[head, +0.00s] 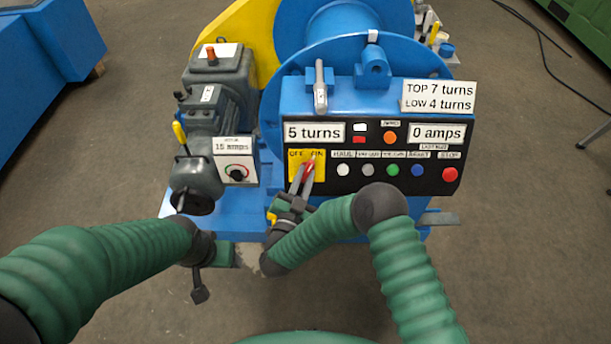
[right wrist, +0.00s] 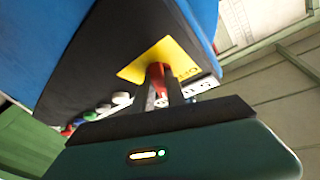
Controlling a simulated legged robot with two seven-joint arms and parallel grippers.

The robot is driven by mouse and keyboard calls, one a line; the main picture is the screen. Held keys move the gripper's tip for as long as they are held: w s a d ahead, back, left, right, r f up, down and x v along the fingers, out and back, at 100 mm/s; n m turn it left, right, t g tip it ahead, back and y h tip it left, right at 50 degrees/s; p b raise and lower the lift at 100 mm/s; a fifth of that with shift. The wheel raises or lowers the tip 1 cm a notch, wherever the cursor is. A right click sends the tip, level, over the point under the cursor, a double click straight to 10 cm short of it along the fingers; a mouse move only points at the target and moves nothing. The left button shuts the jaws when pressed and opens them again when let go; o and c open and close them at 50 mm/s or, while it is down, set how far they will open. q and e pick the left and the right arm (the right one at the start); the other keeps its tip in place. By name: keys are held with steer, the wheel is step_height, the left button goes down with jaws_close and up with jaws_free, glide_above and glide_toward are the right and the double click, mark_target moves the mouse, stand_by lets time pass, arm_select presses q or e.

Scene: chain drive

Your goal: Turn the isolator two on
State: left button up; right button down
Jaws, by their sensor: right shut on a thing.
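The yellow switch plate (head: 320,177), lettered OFF on the left and ON on the right, is at the left end of the black control panel. Its red handle (head: 310,167) leans a little toward the ON side. No isolator number is readable. My right gripper (head: 303,178) is shut on the red handle from below. In the right wrist view the red handle (right wrist: 157,72) is between the finger ends, against the yellow plate (right wrist: 172,49). My left arm ends low, left of the panel; its gripper's finger state is unclear.
Several push buttons, including a red stop button (head: 449,174), line the panel right of the switch. Displays read 5 turns (head: 315,133) and 0 amps (head: 437,133). A grey motor with a yellow lever (head: 180,132) stands to the left. A grey lever (head: 320,88) rises above the panel.

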steer(key=shift+a+m+g+h+p, duration=0.1)
steer(key=shift+m+g+h+p, duration=0.3)
steer(key=shift+m, duration=0.65)
steer(key=shift+a+m+g+h+p, duration=0.1)
steer(key=shift+m+g+h, duration=0.5)
steer(key=shift+m, duration=0.45)
steer(key=c, duration=1.4)
jaws_free()
steer(key=shift+o, duration=0.2)
